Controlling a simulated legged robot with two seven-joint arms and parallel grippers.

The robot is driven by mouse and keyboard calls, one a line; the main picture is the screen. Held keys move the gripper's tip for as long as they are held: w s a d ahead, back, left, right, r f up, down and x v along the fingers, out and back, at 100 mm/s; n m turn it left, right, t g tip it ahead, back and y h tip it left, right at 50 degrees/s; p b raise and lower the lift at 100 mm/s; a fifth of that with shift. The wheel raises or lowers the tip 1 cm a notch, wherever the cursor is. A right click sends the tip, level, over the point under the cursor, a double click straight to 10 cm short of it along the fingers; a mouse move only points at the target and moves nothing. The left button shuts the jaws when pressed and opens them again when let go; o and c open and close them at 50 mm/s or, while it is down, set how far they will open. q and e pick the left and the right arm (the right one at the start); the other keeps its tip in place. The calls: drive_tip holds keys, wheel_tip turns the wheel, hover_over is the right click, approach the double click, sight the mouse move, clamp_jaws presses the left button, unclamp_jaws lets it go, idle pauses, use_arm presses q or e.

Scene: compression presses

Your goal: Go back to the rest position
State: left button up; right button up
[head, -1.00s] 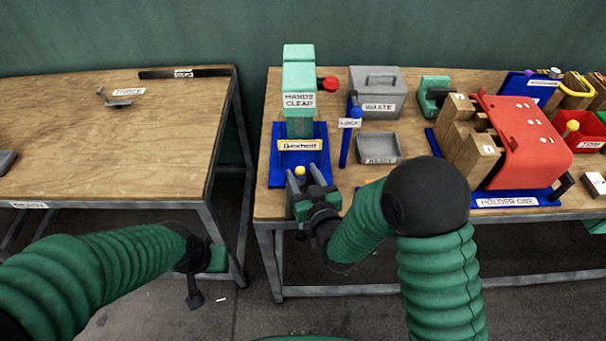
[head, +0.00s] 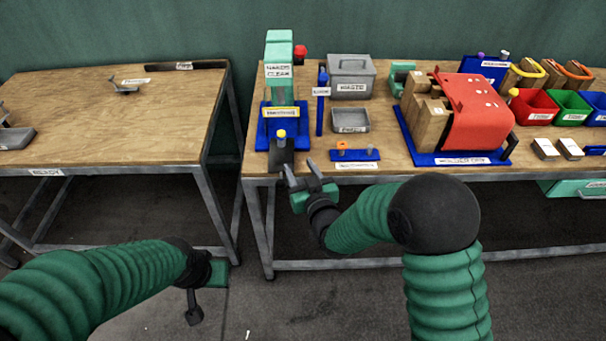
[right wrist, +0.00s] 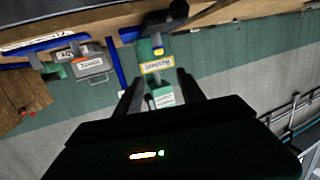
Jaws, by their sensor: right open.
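My right gripper (head: 298,172) is open and empty, in front of the right table's front edge. Its two fingers stand apart in the right wrist view (right wrist: 158,92), with nothing between them. The green press (head: 279,85) with its blue base (head: 262,138) stands just beyond it, to the upper left. A small yellow-topped piece (head: 281,135) is at the front of the press, clear of my fingers. My left gripper (head: 200,290) hangs low at the left, in front of the gap between the tables. Its fingers are too unclear to tell their opening.
The right table holds a grey waste bin (head: 352,76), a grey tray (head: 350,120), a red-covered holder (head: 478,108) and coloured bins (head: 572,106). The left table (head: 110,120) is mostly bare. Floor shows between the tables and in front of them.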

drive_tip(key=s+d+f+m+g+h+p, duration=0.1)
drive_tip(key=s+d+f+g+h, duration=0.1)
drive_tip(key=s+d+g, duration=0.35)
drive_tip(key=s+d+f+m+g+h+p, duration=0.1)
drive_tip(key=s+d+f+g+h, duration=0.1)
drive_tip(key=s+d, duration=0.5)
use_arm(q)
drive_tip(key=shift+w+a+r+p, duration=0.1)
drive_tip(key=shift+w+r+p, duration=0.1)
drive_tip(key=shift+r, duration=0.4)
drive_tip(key=shift+w+r+p, duration=0.1)
drive_tip(key=shift+r+p, duration=0.05)
drive_tip(key=shift+r, duration=0.4)
use_arm(e)
drive_tip(key=s+d+m+g+h, duration=0.1)
drive_tip(key=s+d+g, duration=0.4)
drive_tip(key=s, duration=0.9)
drive_tip(key=shift+s+d+f+m, duration=0.2)
drive_tip(key=shift+d+m, duration=0.2)
drive_tip(key=shift+d, duration=0.75)
use_arm(q)
drive_tip(key=shift+s, duration=0.1)
use_arm(e)
drive_tip(key=shift+d+g, duration=0.1)
drive_tip(key=shift+g, duration=0.15)
